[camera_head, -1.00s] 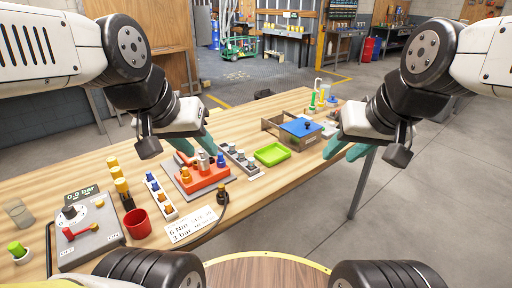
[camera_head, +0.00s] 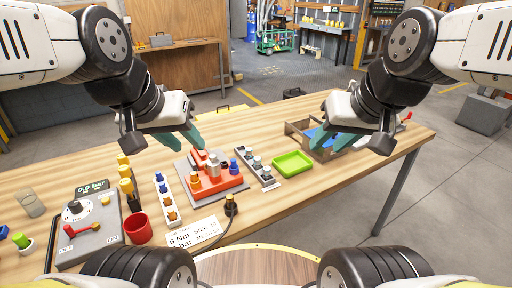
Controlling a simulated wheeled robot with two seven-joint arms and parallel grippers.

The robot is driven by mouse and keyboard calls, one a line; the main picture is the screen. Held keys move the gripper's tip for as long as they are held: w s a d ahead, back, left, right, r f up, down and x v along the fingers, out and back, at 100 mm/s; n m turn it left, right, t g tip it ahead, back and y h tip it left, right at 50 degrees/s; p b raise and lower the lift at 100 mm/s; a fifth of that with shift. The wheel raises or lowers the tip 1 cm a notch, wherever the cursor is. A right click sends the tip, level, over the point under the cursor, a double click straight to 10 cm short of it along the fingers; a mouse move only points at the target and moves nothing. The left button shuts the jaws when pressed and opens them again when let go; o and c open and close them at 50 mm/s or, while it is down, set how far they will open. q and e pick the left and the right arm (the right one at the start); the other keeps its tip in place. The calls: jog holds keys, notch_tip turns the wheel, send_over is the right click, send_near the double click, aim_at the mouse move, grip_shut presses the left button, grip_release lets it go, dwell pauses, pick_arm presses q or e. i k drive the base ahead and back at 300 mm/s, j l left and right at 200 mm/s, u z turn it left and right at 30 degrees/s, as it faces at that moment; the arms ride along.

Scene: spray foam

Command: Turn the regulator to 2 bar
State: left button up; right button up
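The regulator (camera_head: 90,231) is a grey box at the front left of the table. Its small display (camera_head: 92,187) reads 0.0 bar. A dark round knob (camera_head: 74,207) sits on a pale dial below the display, and a red lever (camera_head: 83,229) lies across the lower part. My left gripper (camera_head: 190,137) hangs above the red block at the table's middle, away from the regulator, with its teal fingers apart and empty. My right gripper (camera_head: 328,137) is over the wooden box at the right, its teal fingers apart and empty.
A red cup (camera_head: 138,227) stands right of the regulator. Bottles with yellow caps (camera_head: 125,175), a white rack (camera_head: 166,198), a red block on a grey plate (camera_head: 215,184), a label card (camera_head: 195,233) and a green tray (camera_head: 292,164) fill the middle. A wooden box (camera_head: 300,130) stands behind.

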aim_at(75, 206)
jog(key=u, duration=1.8)
